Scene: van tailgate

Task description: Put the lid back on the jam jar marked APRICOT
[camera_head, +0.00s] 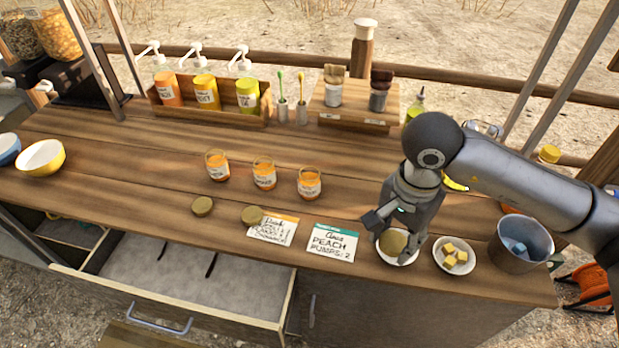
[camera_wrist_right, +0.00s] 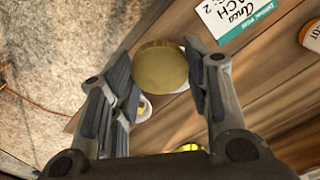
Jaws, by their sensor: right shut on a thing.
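Three open glass jars of orange jam stand on the wooden counter: a left jar (camera_head: 217,166), a middle jar (camera_head: 264,174) and a right jar (camera_head: 309,184). Their labels are too small to read surely in the head view. In the right wrist view, a jar label (camera_wrist_right: 312,34) ending in "OT" shows at the right edge. My right gripper (camera_head: 396,236) is shut on a round gold lid (camera_wrist_right: 160,67), gripping it by its sides. The lid also shows in the head view (camera_head: 392,242), above a white dish (camera_head: 402,262). My left gripper is not in view.
Two cards, one reading PEACH (camera_head: 333,242), lie between jars and gripper. A bowl of yellow cubes (camera_head: 454,256) and a metal bucket (camera_head: 520,245) stand right. An open drawer (camera_head: 170,290) sticks out below.

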